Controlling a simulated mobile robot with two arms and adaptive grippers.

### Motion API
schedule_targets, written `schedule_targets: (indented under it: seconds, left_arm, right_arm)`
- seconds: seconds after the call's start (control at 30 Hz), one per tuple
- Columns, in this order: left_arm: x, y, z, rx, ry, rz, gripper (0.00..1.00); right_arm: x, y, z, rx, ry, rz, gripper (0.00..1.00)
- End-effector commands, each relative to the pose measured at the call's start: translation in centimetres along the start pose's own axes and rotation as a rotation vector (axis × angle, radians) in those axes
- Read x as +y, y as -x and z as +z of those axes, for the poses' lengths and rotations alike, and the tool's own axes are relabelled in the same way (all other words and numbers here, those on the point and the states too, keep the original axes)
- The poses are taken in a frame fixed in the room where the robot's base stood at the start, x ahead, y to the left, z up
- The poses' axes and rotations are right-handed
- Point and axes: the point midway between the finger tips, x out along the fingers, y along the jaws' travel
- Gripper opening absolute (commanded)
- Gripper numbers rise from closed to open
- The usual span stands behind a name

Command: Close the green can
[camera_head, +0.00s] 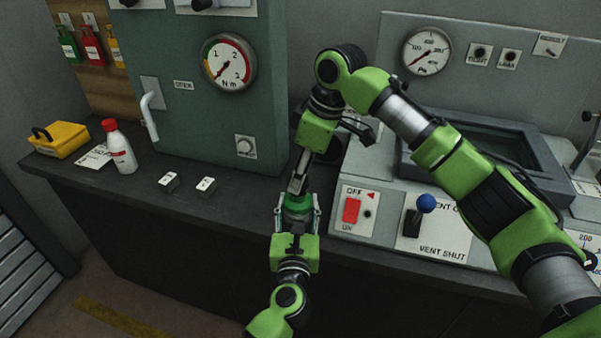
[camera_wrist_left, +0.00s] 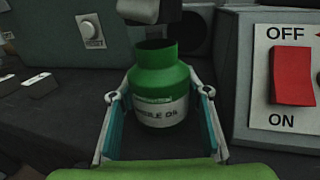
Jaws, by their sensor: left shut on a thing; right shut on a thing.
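The green can (camera_head: 298,203) has a pale label and stands upright at the front of the dark counter. It also shows in the left wrist view (camera_wrist_left: 160,80), with its neck open at the top. My left gripper (camera_head: 297,215) is shut around the can's body, one finger on each side. My right gripper (camera_head: 300,172) comes down from above, just over the can's neck. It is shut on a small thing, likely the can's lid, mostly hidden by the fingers. A gap shows between it and the neck in the left wrist view.
A cabinet with a gauge (camera_head: 229,62) stands behind. Left on the counter (camera_head: 225,215) are two small blocks, a red-capped bottle (camera_head: 120,150) and a yellow box (camera_head: 60,139).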

Motion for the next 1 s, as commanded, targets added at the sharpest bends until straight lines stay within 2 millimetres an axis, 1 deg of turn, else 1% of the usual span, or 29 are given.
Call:
schedule_targets:
  seconds: [0.4,1.0]
  left_arm:
    - [0.0,0.0,-0.1,0.001,-0.001,0.0,0.05]
    - [0.0,0.0,-0.1,0.001,-0.001,0.0,0.05]
  right_arm:
    - [0.0,-1.7,0.5,0.0,0.0,0.0,0.28]
    - [0.0,-1.9,0.6,0.0,-0.001,-0.001,0.28]
